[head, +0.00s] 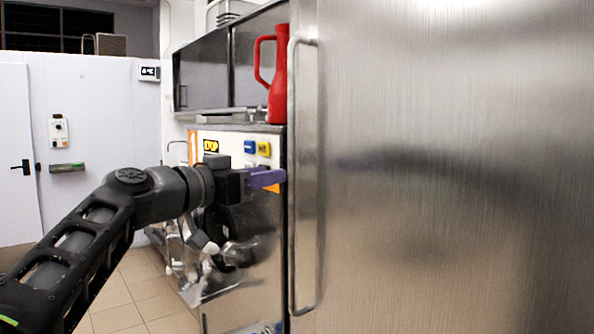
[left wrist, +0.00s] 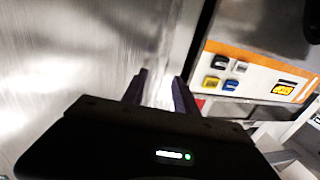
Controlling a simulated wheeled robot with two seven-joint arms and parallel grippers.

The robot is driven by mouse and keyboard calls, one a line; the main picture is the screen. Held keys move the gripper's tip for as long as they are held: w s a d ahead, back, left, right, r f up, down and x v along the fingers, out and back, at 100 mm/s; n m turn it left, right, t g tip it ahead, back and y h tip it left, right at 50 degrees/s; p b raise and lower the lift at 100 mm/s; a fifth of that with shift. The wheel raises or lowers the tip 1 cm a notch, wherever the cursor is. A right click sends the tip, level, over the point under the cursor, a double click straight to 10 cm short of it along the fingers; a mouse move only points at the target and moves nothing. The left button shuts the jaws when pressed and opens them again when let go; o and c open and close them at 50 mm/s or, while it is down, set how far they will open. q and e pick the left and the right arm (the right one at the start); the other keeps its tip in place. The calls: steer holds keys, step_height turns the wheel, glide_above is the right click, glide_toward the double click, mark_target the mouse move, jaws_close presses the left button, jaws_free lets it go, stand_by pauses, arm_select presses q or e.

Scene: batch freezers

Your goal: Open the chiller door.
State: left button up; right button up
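The chiller door (head: 450,180) is a large brushed-steel panel filling the right of the head view; I see no open gap at its edge. Its handle (head: 300,245) is a long vertical steel bar near the door's left edge. My left gripper (head: 276,178) is just left of the handle at mid-height, with its fingers pointing right toward it. In the left wrist view, the left gripper (left wrist: 160,92) has its two fingers apart, with a bright strip between them. The door (left wrist: 70,60) also shows there, at left. Whether the fingers touch the handle is unclear. My right gripper is not in view.
A steel machine (head: 260,225) with a panel of coloured labels stands left of the door, behind my left arm. A red jug (head: 278,85) stands on top of it, close to the handle. Tiled floor (head: 130,300) is free at lower left.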

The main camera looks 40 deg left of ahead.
mark_target(289, 171)
arm_select(q)
steer(key=w+p, duration=0.1)
steer(key=w, duration=0.2)
steer(key=w+p, duration=0.1)
steer(key=w, duration=0.2)
steer(key=shift+w+d+p, duration=0.2)
steer(key=shift+w+p, duration=0.1)
steer(key=shift+w, duration=0.7)
jaws_close()
stand_by(0.8)
